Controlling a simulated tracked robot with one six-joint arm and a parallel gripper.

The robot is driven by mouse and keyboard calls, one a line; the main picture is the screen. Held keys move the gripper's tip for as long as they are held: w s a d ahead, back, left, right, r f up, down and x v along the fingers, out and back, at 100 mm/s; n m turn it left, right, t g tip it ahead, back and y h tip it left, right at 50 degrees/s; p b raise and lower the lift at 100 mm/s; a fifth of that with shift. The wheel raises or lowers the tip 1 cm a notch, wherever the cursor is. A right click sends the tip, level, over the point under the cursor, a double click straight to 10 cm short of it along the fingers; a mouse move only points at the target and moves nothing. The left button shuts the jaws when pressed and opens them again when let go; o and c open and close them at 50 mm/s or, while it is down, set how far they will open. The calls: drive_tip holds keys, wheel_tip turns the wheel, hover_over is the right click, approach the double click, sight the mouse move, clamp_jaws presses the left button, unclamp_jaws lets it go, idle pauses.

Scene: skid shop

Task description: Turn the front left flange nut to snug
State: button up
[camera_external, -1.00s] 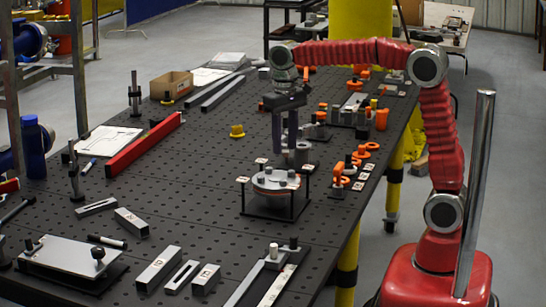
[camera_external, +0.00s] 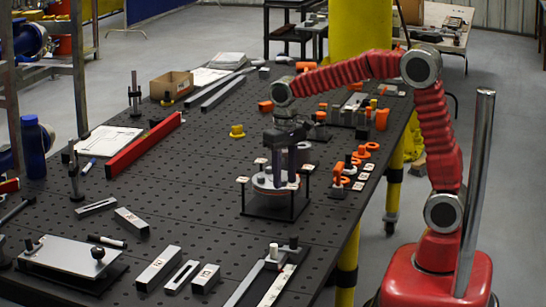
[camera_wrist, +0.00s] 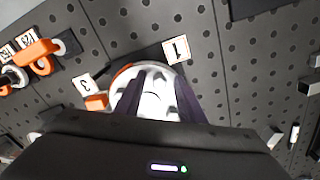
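The round pale flange (camera_external: 262,183) with a reddish-orange edge sits on a dark stand on the perforated table. Nut tops show on it, but my gripper hides part of them. In the wrist view the flange (camera_wrist: 155,97) shows as a bright disc between my fingers, with number plates 1 (camera_wrist: 177,49) and 3 (camera_wrist: 83,84) beside it. My gripper (camera_external: 284,183) points down over the flange, its dark fingers reaching close to its top. The fingers are apart. I cannot tell whether they touch a nut, and which nut is the front left one is unclear.
Thin posts with number plates (camera_external: 308,168) stand around the flange. Orange parts (camera_external: 338,170) lie to its right. A long red bar (camera_external: 145,143) and a yellow part (camera_external: 237,131) lie to the left. Metal blocks (camera_external: 158,265) lie at the front left.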

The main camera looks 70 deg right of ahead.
clamp_jaws()
idle(0.3)
drive_tip(key=shift+m, duration=0.4)
drive_tip(key=shift+w+a+r+m, duration=0.1)
drive_tip(key=shift+m, duration=2.4)
unclamp_jaws()
